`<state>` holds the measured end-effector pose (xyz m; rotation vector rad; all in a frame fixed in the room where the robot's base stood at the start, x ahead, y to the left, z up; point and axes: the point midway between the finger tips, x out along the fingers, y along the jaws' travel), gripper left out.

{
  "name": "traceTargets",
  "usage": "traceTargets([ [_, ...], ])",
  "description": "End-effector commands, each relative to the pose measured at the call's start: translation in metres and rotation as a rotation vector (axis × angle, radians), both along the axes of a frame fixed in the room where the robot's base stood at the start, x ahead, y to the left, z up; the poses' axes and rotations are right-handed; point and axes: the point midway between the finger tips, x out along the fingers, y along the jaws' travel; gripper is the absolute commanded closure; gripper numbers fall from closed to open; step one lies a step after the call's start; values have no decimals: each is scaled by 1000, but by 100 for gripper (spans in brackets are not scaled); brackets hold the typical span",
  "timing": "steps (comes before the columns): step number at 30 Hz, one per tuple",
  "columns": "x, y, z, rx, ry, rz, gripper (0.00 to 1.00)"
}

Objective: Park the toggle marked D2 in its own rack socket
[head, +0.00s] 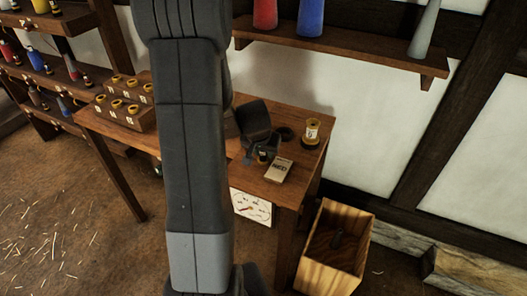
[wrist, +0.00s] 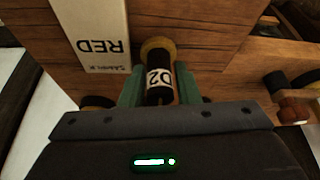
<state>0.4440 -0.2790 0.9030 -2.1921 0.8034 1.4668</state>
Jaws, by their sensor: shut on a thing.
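The toggle marked D2 (wrist: 158,78) is a dark cylinder with a white label and a tan, rounded end. In the wrist view my gripper (wrist: 159,90) has its green fingers closed on either side of it. In the head view my gripper (head: 260,157) is low at the wooden bench top, and the toggle is mostly hidden there. The rack (head: 125,108) is a stepped wooden block at the bench's left, with two rows of yellow-ringed places and small white labels too small to read. My gripper is well to the right of it.
A small pale box (head: 278,169) lies beside my gripper; its label reads RED in the wrist view (wrist: 100,30). A labelled yellow-and-black cylinder (head: 312,133) stands at the bench's right. A wooden bin (head: 334,250) is on the floor. A shelf (head: 340,58) with cones hangs above.

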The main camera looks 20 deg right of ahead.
Motion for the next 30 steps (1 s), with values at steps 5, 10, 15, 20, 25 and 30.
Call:
traceTargets([
  [5,0,0,-2,0,0,0,57],
  [10,0,0,-2,0,0,0,49],
  [15,0,0,-1,0,0,0,49],
  [20,-1,1,7,-1,-2,0,49],
  [25,-8,7,31,-3,-4,0,49],
  [30,-17,15,57,-3,-4,0,49],
])
